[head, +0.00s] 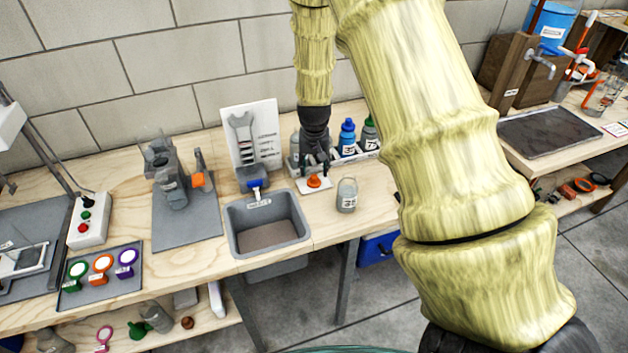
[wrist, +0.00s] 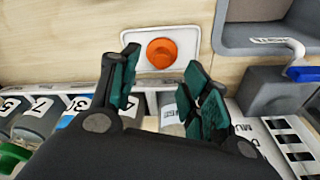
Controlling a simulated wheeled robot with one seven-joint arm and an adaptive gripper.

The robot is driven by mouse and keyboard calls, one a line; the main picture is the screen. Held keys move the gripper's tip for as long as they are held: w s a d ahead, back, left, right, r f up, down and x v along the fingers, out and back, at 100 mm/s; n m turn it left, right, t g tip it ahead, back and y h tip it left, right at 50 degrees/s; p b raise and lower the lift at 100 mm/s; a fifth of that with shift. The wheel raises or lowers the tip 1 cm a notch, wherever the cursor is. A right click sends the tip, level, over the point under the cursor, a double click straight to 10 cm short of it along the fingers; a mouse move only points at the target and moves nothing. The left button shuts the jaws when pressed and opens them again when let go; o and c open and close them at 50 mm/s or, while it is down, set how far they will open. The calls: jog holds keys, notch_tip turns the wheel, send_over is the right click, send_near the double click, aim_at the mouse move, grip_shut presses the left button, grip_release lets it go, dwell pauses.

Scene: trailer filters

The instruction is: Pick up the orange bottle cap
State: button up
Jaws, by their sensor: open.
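The orange bottle cap (head: 314,182) sits on a small white plate (head: 327,187) on the wooden bench, right of the sink. In the wrist view the cap (wrist: 162,52) lies on the white plate (wrist: 127,67), beyond and between my fingertips. My gripper (wrist: 165,80) is open and empty, with its green finger pads on either side of the cap's line. In the head view my gripper (head: 318,165) is just above and behind the cap, apart from it.
A rack at the back holds bottles, including a blue one (head: 347,138) and a green-capped one (head: 369,134). The grey sink (head: 267,222) with a blue-handled tap is to the left. The bench front near the bottle is clear.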

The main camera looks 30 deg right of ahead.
aim_at(314, 177)
jog(key=shift+w+d+f+p, duration=0.15)
jog(key=shift+f+p, duration=0.65)
jog(key=shift+f, duration=1.6)
jog(key=c, duration=0.8)
